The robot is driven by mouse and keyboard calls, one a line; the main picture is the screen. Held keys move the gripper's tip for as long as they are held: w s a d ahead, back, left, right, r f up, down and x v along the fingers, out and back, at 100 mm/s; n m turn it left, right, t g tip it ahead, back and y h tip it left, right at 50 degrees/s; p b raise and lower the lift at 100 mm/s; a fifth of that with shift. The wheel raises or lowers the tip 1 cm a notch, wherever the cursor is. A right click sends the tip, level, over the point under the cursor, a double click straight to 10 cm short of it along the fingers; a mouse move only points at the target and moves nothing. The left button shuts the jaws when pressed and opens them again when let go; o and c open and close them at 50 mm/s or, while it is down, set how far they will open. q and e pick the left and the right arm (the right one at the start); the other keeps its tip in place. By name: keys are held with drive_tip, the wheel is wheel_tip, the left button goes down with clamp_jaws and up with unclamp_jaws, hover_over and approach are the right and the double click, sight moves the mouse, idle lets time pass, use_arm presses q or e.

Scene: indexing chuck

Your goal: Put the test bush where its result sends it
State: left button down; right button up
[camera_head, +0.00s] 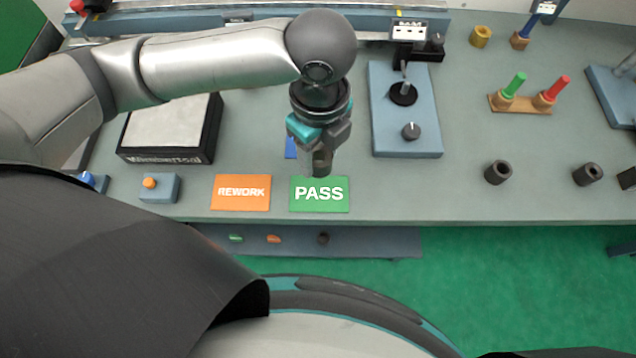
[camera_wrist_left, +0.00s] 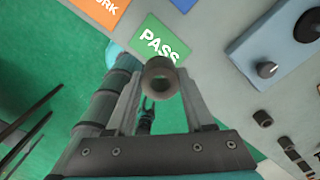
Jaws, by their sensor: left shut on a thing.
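My left gripper (camera_head: 319,160) is shut on the test bush (camera_head: 322,163), a dark, hollow cylinder. It holds the bush above the back edge of the green PASS card (camera_head: 320,195). In the left wrist view the bush (camera_wrist_left: 159,76) sits between the fingertips with its open bore facing the camera, and the PASS card (camera_wrist_left: 158,40) shows behind it. The orange REWORK card (camera_head: 241,192) lies left of the PASS card. A blue card (camera_head: 291,148) is mostly hidden behind the gripper. My right gripper is not in view.
A blue fixture with a knob (camera_head: 411,131) stands right of the gripper. Dark bushes (camera_head: 498,172) (camera_head: 587,174) stand on the right. A wooden block with green and red plugs (camera_head: 520,103) is behind them. A black-sided plate (camera_head: 170,127) and an orange-button box (camera_head: 159,187) are left.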

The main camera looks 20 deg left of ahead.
sight(319, 193)
use_arm(q)
wheel_tip(319, 193, down, 12)
drive_tip(key=shift+r+b, duration=0.1)
drive_tip(key=shift+b, duration=1)
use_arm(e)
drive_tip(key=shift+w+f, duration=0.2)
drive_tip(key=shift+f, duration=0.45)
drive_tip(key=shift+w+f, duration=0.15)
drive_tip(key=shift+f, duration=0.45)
use_arm(q)
drive_tip(key=shift+c, duration=1.4)
unclamp_jaws()
wheel_tip(319, 193, up, 12)
drive_tip(key=p, duration=0.2)
drive_tip(key=shift+p, duration=0.3)
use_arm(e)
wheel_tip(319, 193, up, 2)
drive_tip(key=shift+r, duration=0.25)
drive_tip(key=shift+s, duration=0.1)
